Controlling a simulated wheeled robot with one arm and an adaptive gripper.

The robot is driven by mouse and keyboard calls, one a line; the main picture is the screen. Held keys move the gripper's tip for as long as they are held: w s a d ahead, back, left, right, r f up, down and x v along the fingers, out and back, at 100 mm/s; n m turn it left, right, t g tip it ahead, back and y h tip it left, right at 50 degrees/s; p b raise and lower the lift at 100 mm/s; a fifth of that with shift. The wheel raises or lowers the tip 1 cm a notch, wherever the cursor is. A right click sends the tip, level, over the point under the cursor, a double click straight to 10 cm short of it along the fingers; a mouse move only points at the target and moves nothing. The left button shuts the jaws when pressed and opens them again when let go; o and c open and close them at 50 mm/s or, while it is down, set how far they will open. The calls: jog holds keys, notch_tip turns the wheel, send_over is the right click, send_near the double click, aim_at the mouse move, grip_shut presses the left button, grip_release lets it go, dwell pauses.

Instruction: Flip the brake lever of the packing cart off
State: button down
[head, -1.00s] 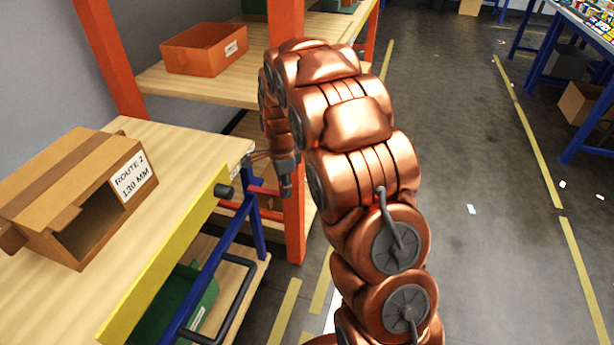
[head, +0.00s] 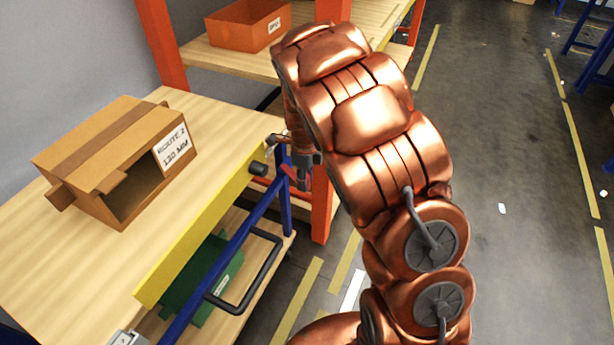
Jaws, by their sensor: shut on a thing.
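The packing cart has a pale wooden top with a yellow front edge (head: 200,241) and a blue frame (head: 232,247), at the left of the head view. Its red brake lever (head: 288,171) shows as a small piece by the blue post near the cart's far right corner. My gripper (head: 299,174) is at that lever, shut on it. The fingertips are small and partly mixed with the lever in the picture, so the exact grip is hard to see. My copper arm hides what lies behind the wrist.
An open carton (head: 112,150) marked ROUTE 2 lies on the cart top. A black knob (head: 258,169) and black handle (head: 262,277) stick out from the cart. A green bin (head: 205,283) is below. An orange rack post (head: 323,212) stands close behind my gripper. Open floor is at right.

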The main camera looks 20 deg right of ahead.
jog(key=shift+a, duration=0.1)
jog(key=c, duration=0.8)
grip_release()
jog(key=shift+c, duration=0.2)
notch_tip(320, 180, up, 12)
dwell(0.5)
